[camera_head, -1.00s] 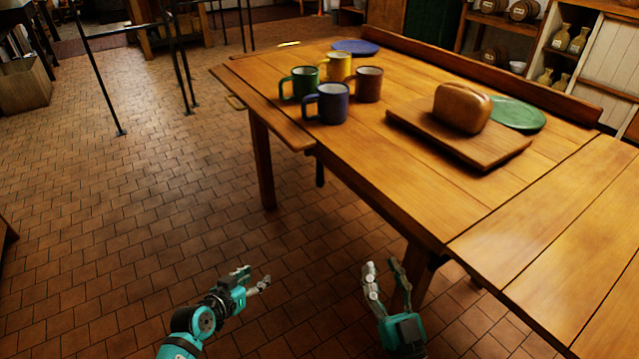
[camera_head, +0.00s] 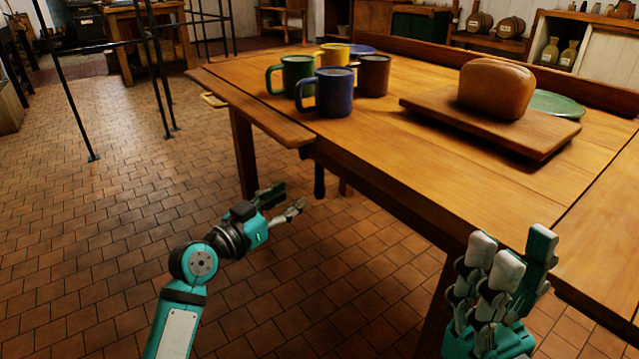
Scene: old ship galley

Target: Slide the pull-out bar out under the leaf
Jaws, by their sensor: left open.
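The wooden table (camera_head: 400,150) stands ahead of me. I cannot clearly make out the pull-out bar; the underside of the leaf is in shadow. My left gripper (camera_head: 293,197) is open and empty, below and in front of the leaf's near corner, apart from the table. My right gripper (camera_head: 512,258) is upright by the table's near edge at the right, with nothing visible in it; its finger gap is unclear.
Several mugs, including a blue one (camera_head: 333,92) and a green one (camera_head: 297,76), stand near the leaf. A loaf (camera_head: 496,88) sits on a cutting board (camera_head: 440,112), beside a green plate (camera_head: 560,103). Black metal posts (camera_head: 72,90) stand on the left. The tiled floor between is clear.

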